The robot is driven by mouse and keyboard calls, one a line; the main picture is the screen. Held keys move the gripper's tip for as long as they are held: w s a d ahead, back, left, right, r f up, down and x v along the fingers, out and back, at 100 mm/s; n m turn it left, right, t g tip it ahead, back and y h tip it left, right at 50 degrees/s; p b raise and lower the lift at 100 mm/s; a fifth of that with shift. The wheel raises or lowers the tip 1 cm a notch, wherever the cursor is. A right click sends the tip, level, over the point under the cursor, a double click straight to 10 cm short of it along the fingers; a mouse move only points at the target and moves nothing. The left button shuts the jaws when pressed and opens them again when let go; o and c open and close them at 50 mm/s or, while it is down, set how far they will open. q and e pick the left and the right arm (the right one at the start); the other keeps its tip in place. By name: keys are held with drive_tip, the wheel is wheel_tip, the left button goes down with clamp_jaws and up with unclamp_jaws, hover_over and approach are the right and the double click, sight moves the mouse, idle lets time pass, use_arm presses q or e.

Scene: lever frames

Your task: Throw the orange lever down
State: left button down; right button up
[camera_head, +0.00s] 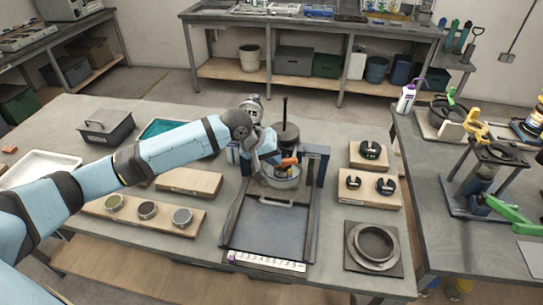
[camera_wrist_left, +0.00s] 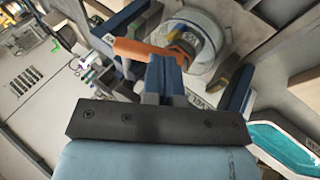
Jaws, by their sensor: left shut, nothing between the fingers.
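The orange lever (camera_head: 287,162) is on a machine with a round grey body (camera_head: 281,180), past the middle of the table. In the left wrist view the orange lever (camera_wrist_left: 145,51) stretches across the top, with a darker collar at its right end by the round body. My left gripper (camera_head: 272,158) is at the machine, right beside the lever. In the left wrist view the shut blue fingers (camera_wrist_left: 165,72) overlap the lever's lower edge; whether they touch it I cannot tell. Nothing is between the fingers. The arm hides part of the machine's left side. My right gripper is not in view.
Wooden blocks with black knobs (camera_head: 370,188) and a ring on a plate (camera_head: 374,245) stand to the right. A board with several small cups (camera_head: 147,210) lies left. A teal tray (camera_head: 165,128) is behind my arm.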

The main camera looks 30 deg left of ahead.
use_arm(q)
drive_tip(key=f+h, duration=0.1)
drive_tip(key=t+h+b, duration=0.1)
drive_tip(key=f+h, duration=0.1)
drive_tip(key=shift+w+f+n+b, duration=0.25)
drive_tip(key=shift+f+n+b, duration=0.05)
drive_tip(key=shift+n, duration=0.1)
drive_tip(key=t+h+b, duration=0.1)
drive_tip(key=h+b, duration=0.1)
drive_tip(key=b, duration=0.2)
drive_tip(key=d+f+n+t+h+b, duration=0.1)
drive_tip(key=h+b, duration=0.1)
drive_tip(key=b, duration=0.2)
drive_tip(key=f+t+h+b, duration=0.1)
drive_tip(key=h+b, duration=0.1)
drive_tip(key=b, duration=0.2)
drive_tip(key=shift+w+d+f+h, duration=0.2)
drive_tip(key=shift+d+f+h, duration=0.05)
drive_tip(key=shift+h, duration=0.05)
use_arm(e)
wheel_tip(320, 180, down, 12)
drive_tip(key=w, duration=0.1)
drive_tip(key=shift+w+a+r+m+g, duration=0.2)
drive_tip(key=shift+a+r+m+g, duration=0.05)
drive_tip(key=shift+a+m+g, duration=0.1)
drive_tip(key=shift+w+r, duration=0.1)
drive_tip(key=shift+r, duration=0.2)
